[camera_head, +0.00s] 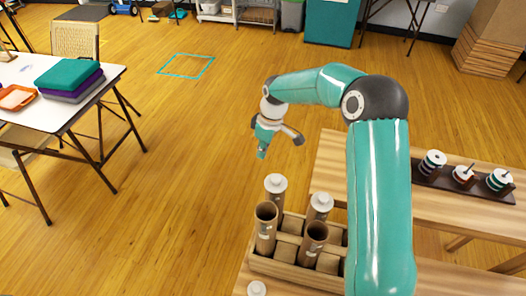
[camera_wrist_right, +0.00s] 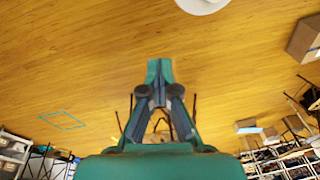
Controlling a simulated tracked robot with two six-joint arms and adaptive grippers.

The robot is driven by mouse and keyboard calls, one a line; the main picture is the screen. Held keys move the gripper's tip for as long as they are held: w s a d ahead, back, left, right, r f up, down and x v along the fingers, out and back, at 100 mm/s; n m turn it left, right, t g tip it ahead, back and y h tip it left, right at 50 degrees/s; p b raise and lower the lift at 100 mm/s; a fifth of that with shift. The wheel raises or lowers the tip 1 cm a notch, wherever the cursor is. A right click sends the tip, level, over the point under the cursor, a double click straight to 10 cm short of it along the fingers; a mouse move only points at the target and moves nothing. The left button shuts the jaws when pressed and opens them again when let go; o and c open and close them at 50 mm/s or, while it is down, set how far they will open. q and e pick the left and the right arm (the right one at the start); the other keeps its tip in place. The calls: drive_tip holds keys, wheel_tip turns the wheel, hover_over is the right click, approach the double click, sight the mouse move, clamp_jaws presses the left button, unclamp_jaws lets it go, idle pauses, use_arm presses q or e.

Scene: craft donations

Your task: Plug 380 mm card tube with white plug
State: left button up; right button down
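Several brown card tubes stand upright in a wooden crate (camera_head: 300,271). Two have white plugs in their tops: the back left tube's plug (camera_head: 276,183) and the back right tube's plug (camera_head: 321,201). The front left tube (camera_head: 266,226) and front right tube (camera_head: 313,243) have open tops; their length markings are too small to read. A loose white plug (camera_head: 257,288) lies at the bottom edge of the head view. My right gripper (camera_head: 262,153) hangs above and behind the tubes, empty, its fingertips together in the wrist view (camera_wrist_right: 160,72). My left gripper is not in view.
A dark rack (camera_head: 452,184) with several discs on pegs lies on the wooden bench at right. A white table (camera_head: 60,112) with folded cloths (camera_head: 70,76) stands at far left. Floor between is clear. A white rounded thing (camera_wrist_right: 203,4) is cut off atop the wrist view.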

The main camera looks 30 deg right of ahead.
drive_tip(key=w+d+p, duration=0.3)
drive_tip(key=w, duration=0.3)
drive_tip(key=shift+p, duration=0.4)
idle(1.2)
drive_tip(key=shift+w+d, duration=0.3)
drive_tip(key=shift+s, duration=0.1)
idle(0.6)
